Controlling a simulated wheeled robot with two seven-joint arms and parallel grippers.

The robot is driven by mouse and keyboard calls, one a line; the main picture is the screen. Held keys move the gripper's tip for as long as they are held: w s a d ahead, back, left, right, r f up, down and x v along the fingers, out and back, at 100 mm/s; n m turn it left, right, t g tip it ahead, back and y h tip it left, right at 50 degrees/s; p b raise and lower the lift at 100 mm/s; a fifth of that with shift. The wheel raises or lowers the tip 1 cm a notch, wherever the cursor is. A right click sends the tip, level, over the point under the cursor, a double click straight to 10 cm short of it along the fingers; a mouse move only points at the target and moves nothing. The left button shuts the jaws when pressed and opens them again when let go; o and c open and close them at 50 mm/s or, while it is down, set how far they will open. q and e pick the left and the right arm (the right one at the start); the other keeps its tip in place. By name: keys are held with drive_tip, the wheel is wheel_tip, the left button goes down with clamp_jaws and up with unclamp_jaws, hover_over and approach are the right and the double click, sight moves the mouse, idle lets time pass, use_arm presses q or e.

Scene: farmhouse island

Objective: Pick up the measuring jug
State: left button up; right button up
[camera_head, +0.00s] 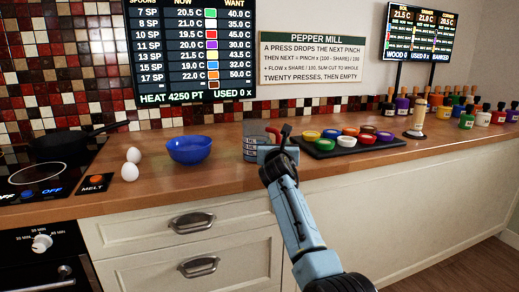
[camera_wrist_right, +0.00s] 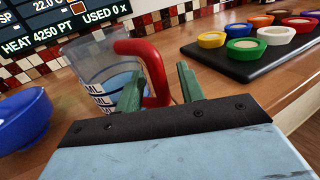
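The measuring jug (camera_head: 252,150) stands on the wooden counter, clear-walled with measure marks and a red handle. In the right wrist view the jug (camera_wrist_right: 88,62) is at upper left, with its red handle (camera_wrist_right: 152,62) turned towards my right gripper. My right gripper (camera_head: 281,134) is at the jug's right side. In the wrist view its two green fingers (camera_wrist_right: 158,88) are apart, with the handle's lower part between them. A gap shows between the handle and the right finger; contact with the left finger is unclear. My left gripper is not in view.
A blue bowl (camera_head: 189,150) stands left of the jug, with two eggs (camera_head: 131,164) further left. A black tray (camera_head: 322,153) of several coloured pots lies close on the right. The hob with a pan (camera_head: 62,143) is at far left. The counter front is clear.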

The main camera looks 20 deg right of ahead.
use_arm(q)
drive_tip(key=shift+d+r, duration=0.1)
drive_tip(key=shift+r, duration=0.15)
use_arm(e)
drive_tip(key=shift+w, duration=0.15)
clamp_jaws()
drive_tip(key=shift+r, duration=0.25)
